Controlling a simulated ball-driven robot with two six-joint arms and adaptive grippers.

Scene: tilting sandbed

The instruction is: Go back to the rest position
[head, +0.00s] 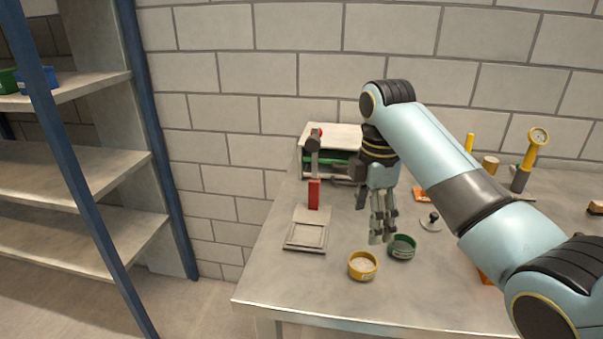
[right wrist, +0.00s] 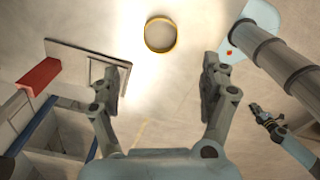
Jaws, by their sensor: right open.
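My right gripper (head: 381,238) hangs fingers-down over the table, just left of a green tub (head: 402,248) in the head view. Its two fingers (right wrist: 163,85) are spread apart with nothing between them in the right wrist view. A yellow tub (head: 362,266) stands in front of it on the table; a yellow-rimmed round tub (right wrist: 160,34) also shows beyond the fingers in the right wrist view. My left gripper is not in the head view. A small gripper that looks like my left one (right wrist: 266,117) shows at the right of the wrist view, its jaws unclear.
The grey table (head: 330,303) stands against a block wall. A device with a red handle (head: 314,194) and a flat plate (head: 306,236) is left of the gripper. A yellow gauge tool (head: 528,160) stands at the back right. Shelves (head: 75,172) stand at the left.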

